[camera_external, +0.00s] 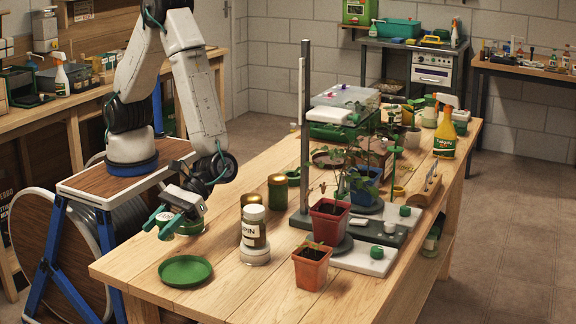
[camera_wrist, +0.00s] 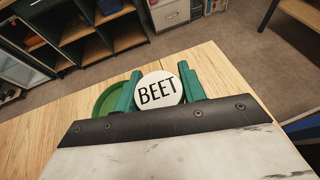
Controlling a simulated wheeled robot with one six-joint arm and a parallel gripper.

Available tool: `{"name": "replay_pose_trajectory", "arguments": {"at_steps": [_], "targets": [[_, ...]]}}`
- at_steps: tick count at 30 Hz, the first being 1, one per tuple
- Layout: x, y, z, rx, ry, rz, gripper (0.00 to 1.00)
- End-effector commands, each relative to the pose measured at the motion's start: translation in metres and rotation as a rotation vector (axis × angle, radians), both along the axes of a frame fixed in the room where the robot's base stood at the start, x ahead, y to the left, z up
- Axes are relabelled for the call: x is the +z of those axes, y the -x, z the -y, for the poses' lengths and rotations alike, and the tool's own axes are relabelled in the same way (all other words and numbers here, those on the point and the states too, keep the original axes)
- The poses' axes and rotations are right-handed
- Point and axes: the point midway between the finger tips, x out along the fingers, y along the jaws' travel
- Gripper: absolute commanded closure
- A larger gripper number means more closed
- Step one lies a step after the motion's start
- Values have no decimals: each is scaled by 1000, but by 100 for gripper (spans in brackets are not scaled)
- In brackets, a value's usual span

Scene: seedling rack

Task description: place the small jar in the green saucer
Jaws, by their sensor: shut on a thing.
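The small jar, with a white lid marked BEET (camera_wrist: 158,91), sits between the two teal fingers of my gripper (camera_wrist: 158,92) in the wrist view. In the external view my gripper (camera_external: 160,224) is shut on the jar (camera_external: 164,219) above the left edge of the wooden table; the jar's body is partly hidden by the fingers. The green saucer (camera_external: 186,271) lies on the table near its front left corner, in front of the gripper and apart from the jar. In the wrist view the saucer (camera_wrist: 104,100) shows partly behind the left finger.
A white-labelled bottle (camera_external: 254,227) stands right of the saucer. Gold-lidded jars (camera_external: 278,191) stand behind it. Potted seedlings in a red pot (camera_external: 329,220) and an orange pot (camera_external: 311,267) are further right, by the rack post (camera_external: 305,120). The table around the saucer is clear.

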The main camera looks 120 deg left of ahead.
Motion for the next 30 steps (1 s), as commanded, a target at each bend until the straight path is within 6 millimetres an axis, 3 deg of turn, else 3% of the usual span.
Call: {"name": "replay_pose_trajectory", "arguments": {"at_steps": [6, 10, 17, 24, 30], "targets": [[-6, -48, 28, 0, 1, 1, 84], [-7, -65, 38, 0, 0, 0, 84], [-9, -79, 47, -1, 0, 0, 84], [-43, -79, 46, 2, 0, -2, 84], [-43, -79, 46, 1, 0, 0, 84]]}}
